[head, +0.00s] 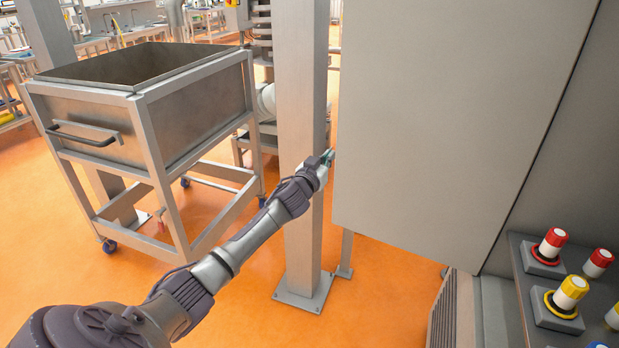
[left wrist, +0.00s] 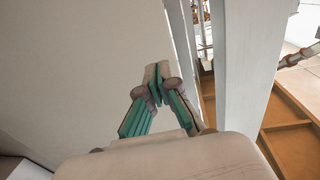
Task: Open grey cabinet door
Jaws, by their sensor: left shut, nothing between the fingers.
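The grey cabinet door (head: 440,110) is a large flat panel filling the upper right of the head view. It meets a darker grey cabinet surface (head: 560,190) along a slanted line on its right. No handle shows on the visible face. My left gripper (head: 328,157) is at the door's left edge, beside a grey post. In the left wrist view my left gripper (left wrist: 155,82) is shut and empty, its green-padded fingertips together. There the pale door face (left wrist: 75,75) lies to its left and behind the tips; I cannot tell if they touch. My right gripper is not in view.
The grey post (head: 300,130) stands close left of the door. A wheeled metal cart with a bin (head: 195,105) stands farther left. Red and yellow knobs sit on a dark control panel (head: 530,305) at lower right. Orange floor (head: 370,310) is open below the door.

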